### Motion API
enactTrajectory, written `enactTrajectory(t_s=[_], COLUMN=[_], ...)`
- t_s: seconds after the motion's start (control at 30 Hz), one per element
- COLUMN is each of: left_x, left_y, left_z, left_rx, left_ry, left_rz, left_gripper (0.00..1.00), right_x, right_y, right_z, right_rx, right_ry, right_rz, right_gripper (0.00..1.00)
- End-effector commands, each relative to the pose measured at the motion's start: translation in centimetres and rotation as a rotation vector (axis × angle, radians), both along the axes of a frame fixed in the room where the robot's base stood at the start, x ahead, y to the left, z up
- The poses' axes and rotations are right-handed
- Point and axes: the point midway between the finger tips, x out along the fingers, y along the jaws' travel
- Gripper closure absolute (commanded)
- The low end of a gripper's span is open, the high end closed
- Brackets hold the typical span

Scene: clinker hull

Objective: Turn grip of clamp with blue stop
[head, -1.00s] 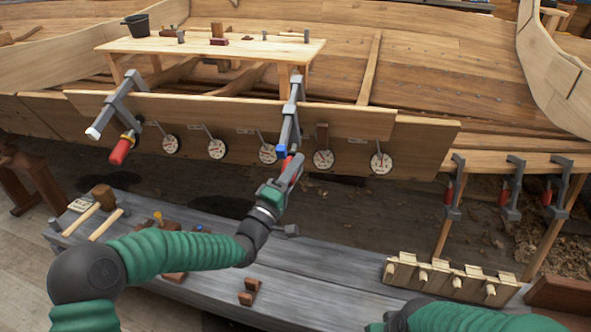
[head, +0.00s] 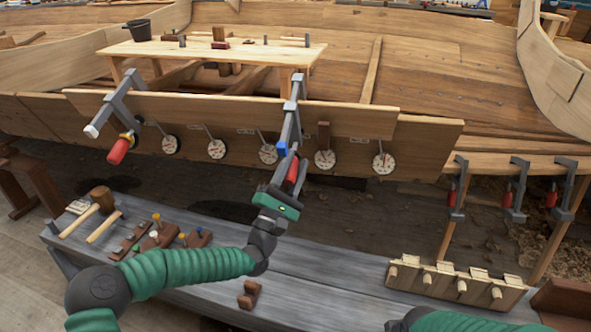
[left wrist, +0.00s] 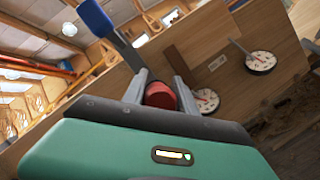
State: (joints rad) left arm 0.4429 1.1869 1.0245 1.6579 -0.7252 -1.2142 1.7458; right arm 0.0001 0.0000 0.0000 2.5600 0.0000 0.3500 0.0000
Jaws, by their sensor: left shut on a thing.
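The clamp with the blue stop (head: 291,115) sits over the top edge of the hull plank, its bar hanging down in front. Its blue stop (head: 282,148) also shows at the upper left of the left wrist view (left wrist: 95,17). Its red grip (head: 293,171) is at the lower end. My left gripper (head: 287,182) comes from below and is shut on the red grip; in the left wrist view the grip (left wrist: 160,95) lies between the two grey fingers. My right gripper is out of view; only green arm parts show at the bottom right.
Another clamp (head: 118,100) with a red grip and yellow stop hangs at the left. Several round dials (head: 325,159) line the plank. A grey bench (head: 320,270) below carries mallets, wooden blocks and a pegged rack (head: 455,284). Several clamps (head: 514,190) hang at the right.

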Motion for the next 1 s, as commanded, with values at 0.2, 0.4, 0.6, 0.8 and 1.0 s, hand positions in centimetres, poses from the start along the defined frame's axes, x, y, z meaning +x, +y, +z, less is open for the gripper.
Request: enactTrajectory(t_s=[0.2,0.4,0.6,0.8,1.0], left_x=[0.22,0.22,0.23,0.23,0.1], left_y=[0.34,0.37,0.36,0.35,0.26], left_z=[-0.42,-0.33,-0.32,-0.33,-0.16], left_rx=[-0.083,-0.116,-0.121,-0.12,-0.12], left_ry=[0.025,0.031,0.033,0.033,0.029], left_rz=[-0.025,-0.037,-0.039,-0.039,-0.041], left_gripper=[1.0,1.0,1.0,1.0,0.44], right_x=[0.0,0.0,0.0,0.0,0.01], right_y=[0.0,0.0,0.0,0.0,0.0], right_z=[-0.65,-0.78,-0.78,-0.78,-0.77], right_rx=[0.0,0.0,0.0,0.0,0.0], right_ry=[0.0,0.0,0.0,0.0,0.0], right_rz=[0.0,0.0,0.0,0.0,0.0], right_gripper=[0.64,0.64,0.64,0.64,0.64])
